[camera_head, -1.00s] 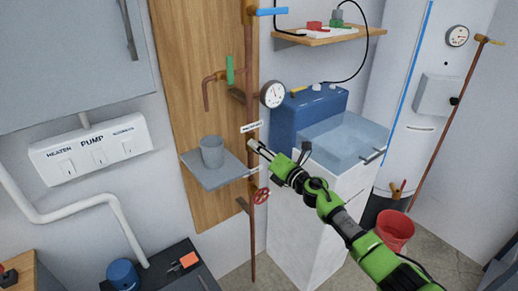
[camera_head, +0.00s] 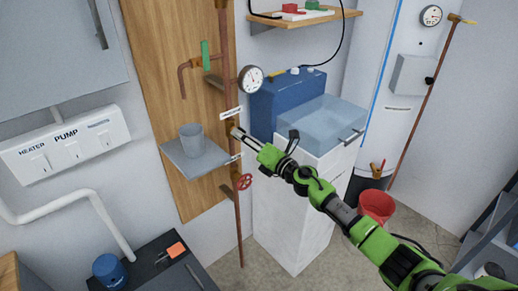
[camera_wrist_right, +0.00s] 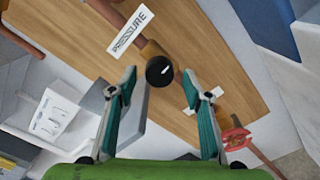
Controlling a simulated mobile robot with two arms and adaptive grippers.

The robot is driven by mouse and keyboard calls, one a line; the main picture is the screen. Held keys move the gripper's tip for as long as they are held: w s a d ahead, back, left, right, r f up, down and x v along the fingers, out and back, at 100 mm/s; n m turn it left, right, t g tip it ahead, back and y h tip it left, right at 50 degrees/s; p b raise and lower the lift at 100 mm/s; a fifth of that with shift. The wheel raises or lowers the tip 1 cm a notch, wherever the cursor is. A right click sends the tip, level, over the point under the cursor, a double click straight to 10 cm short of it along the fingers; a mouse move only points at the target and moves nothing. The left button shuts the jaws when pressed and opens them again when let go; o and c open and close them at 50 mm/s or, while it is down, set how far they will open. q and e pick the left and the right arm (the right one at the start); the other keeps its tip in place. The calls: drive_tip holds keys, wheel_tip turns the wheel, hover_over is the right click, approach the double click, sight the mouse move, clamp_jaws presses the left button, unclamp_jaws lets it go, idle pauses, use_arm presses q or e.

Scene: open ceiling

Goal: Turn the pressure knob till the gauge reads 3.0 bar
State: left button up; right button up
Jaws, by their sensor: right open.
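The pressure gauge (camera_head: 250,79) is a round white dial on the copper pipe in the head view; its reading is too small to tell. The pressure knob (camera_wrist_right: 159,71) is black and round with a white mark, below the PRESSURE label (camera_wrist_right: 130,33) in the wrist view. My right gripper (camera_wrist_right: 159,80) is open, with one teal finger on each side of the knob in the picture; I cannot tell whether they touch it. In the head view the right gripper (camera_head: 236,131) is at the pipe just below the label and hides the knob. My left gripper is not in view.
A grey shelf with a cup (camera_head: 191,139) is left of the gripper. A red valve wheel (camera_head: 245,181) is below it on the pipe. A red bucket (camera_head: 376,206) is on the floor.

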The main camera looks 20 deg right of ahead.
drive_tip(key=v, duration=0.9)
drive_tip(key=shift+f, duration=0.1)
